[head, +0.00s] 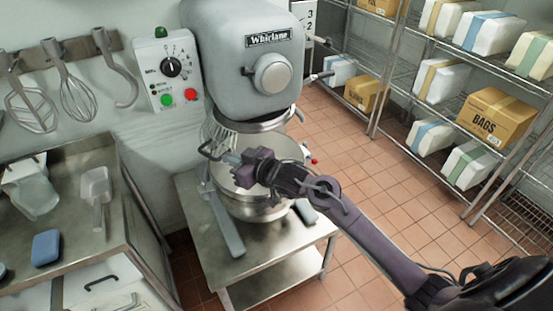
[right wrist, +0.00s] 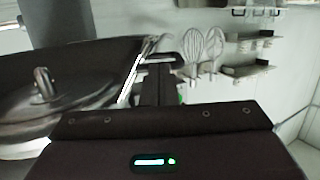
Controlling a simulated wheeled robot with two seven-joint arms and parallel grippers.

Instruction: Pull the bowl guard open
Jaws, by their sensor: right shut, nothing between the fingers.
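The grey Whirlane mixer (head: 245,60) stands on a steel stand. Its wire bowl guard (head: 218,127) shows below the mixer head, around the top of the steel bowl (head: 258,208). A dark loop handle (head: 209,150) sticks out at the guard's left front. My right gripper (head: 230,158) is shut and empty, over the bowl's front left and beside this handle. Whether its tips touch the handle cannot be told. In the right wrist view, the fingers (right wrist: 160,85) point away past a dark rounded edge. My arm hides part of the bowl. My left gripper is out of view.
A control box (head: 171,68) and hanging whisks (head: 76,95) are on the wall at left. A steel counter (head: 70,215) with a scoop (head: 97,190) and blue sponge (head: 46,247) stands at left. Wire shelves with boxes (head: 495,115) line the right; tiled floor is clear between.

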